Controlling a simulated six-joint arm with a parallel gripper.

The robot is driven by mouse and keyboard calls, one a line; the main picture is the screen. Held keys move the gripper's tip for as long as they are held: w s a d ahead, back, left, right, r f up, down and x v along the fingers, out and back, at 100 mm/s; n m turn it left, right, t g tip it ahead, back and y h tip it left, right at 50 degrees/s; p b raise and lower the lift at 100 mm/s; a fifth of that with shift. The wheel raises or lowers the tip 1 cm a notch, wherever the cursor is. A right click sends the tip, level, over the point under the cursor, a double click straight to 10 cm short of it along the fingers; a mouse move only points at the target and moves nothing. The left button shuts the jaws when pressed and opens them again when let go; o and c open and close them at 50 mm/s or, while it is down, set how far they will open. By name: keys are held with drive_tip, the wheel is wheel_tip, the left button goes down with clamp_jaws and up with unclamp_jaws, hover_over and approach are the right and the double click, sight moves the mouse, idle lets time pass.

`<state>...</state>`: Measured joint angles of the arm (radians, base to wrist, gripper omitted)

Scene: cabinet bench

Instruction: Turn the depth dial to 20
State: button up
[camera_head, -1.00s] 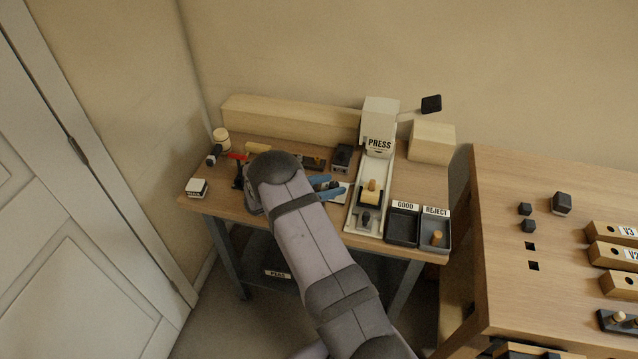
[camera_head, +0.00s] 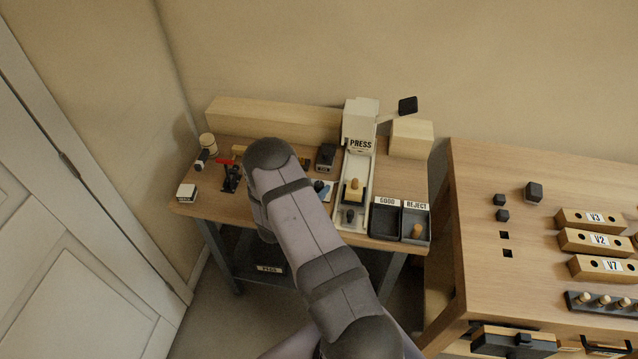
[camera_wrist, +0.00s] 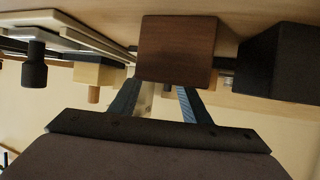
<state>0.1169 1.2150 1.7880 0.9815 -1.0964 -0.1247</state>
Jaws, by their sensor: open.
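The white press (camera_head: 361,130) stands at the back of the small bench. A dark knob (camera_head: 350,215) sits at the front of its base, in front of a pale block with a wooden peg (camera_head: 354,188). A small dark box with a knob on top (camera_head: 326,156) stands left of the press. No dial scale or number is readable, so I cannot tell which knob is the depth dial. In the tilted wrist view, my gripper (camera_wrist: 160,98) is open, with a brown block (camera_wrist: 178,50) just beyond its fingers. In the head view my arm hides the gripper.
GOOD (camera_head: 385,222) and REJECT (camera_head: 416,223) trays stand right of the press. A black clamp-like tool (camera_head: 231,178) and a white box (camera_head: 187,192) lie on the left. A wooden beam (camera_head: 275,118) lines the back. In the wrist view a black block (camera_wrist: 280,60) is close right.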

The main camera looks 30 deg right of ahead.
drive_tip(key=b+v, duration=0.1)
drive_tip(key=v, duration=0.2)
drive_tip(key=shift+a, duration=0.25)
drive_tip(key=shift+s+a+r+n, duration=0.15)
drive_tip(key=shift+s+a+n, duration=0.05)
drive_tip(key=shift+s+n, duration=0.1)
drive_tip(key=shift+d+r+n, duration=0.1)
drive_tip(key=shift+r+n, duration=0.05)
drive_tip(key=shift+n, duration=0.25)
drive_tip(key=shift+s+d+r+n+h, duration=0.1)
drive_tip(key=shift+s+d+n+h, duration=0.15)
drive_tip(key=shift+n+h, duration=0.05)
drive_tip(key=w+d+r+m+g+h+b, duration=0.1)
drive_tip(key=w+d+r+m+g+b, duration=0.2)
drive_tip(key=r+m+g+b, duration=0.3)
wheel_tip(320, 180, up, 2)
drive_tip(key=shift+w+r+m+g+b, duration=0.1)
drive_tip(key=shift+w+m+g+b, duration=0.35)
drive_tip(key=shift+m, duration=0.45)
drive_tip(key=shift+d+r, duration=0.1)
drive_tip(key=shift+d, duration=0.1)
